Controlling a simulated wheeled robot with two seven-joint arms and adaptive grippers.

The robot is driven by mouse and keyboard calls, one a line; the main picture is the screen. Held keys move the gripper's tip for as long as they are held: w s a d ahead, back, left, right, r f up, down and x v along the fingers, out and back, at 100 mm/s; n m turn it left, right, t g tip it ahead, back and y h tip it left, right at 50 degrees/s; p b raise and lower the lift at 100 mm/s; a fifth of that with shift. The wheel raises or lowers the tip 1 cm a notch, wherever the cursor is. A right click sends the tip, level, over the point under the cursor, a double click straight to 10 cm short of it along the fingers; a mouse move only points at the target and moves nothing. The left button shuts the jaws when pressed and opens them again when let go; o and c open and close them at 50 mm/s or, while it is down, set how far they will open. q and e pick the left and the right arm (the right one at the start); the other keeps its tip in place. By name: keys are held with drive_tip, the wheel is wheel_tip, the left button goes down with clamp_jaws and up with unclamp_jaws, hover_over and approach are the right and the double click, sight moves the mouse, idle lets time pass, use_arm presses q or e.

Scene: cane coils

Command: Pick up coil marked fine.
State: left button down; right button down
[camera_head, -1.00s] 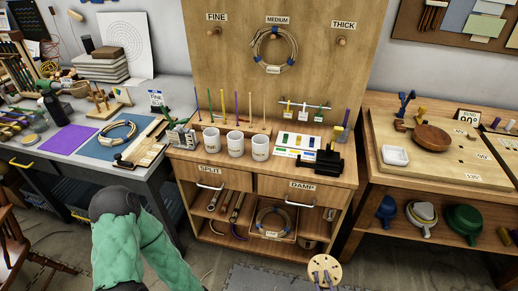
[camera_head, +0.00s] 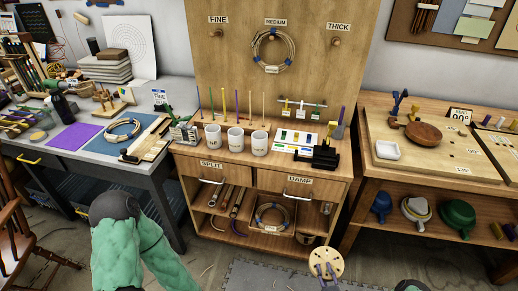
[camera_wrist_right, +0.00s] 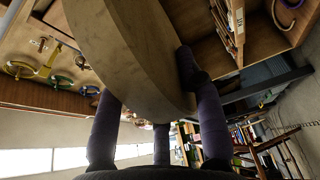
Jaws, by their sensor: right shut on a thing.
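A pale cane coil (camera_head: 123,129) lies on the blue mat on the left bench. Another coil (camera_head: 271,216) sits in a tray on the low shelf under the drawers. A third coil (camera_head: 273,47) hangs on the peg under the MEDIUM label. The peg under the FINE label (camera_head: 216,33) is bare. I cannot read which coil is marked fine. My right gripper (camera_head: 326,270), with purple fingers, is shut on a round wooden disc (camera_head: 326,258), low in front of the cabinet; the disc (camera_wrist_right: 125,45) fills much of the right wrist view.
White mugs (camera_head: 236,139), upright rods and a black block stand on the cabinet top (camera_head: 190,151). A wooden chair (camera_head: 18,240) is at the left. Floor shows in front of the cabinet.

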drive_tip(key=w+a+r+y, duration=0.1)
drive_tip(key=a+r, duration=0.2)
drive_tip(key=r, duration=1.1)
drive_tip(key=w+a+r+n, duration=0.1)
drive_tip(key=a+r, duration=0.2)
drive_tip(key=r, duration=1.1)
drive_tip(key=w+a+r+n+y+p, duration=0.1)
drive_tip(key=a+r, duration=0.1)
drive_tip(key=r, duration=1.2)
drive_tip(key=shift+a+g+y, duration=0.3)
drive_tip(key=shift+a, duration=0.1)
drive_tip(key=shift+s, duration=0.1)
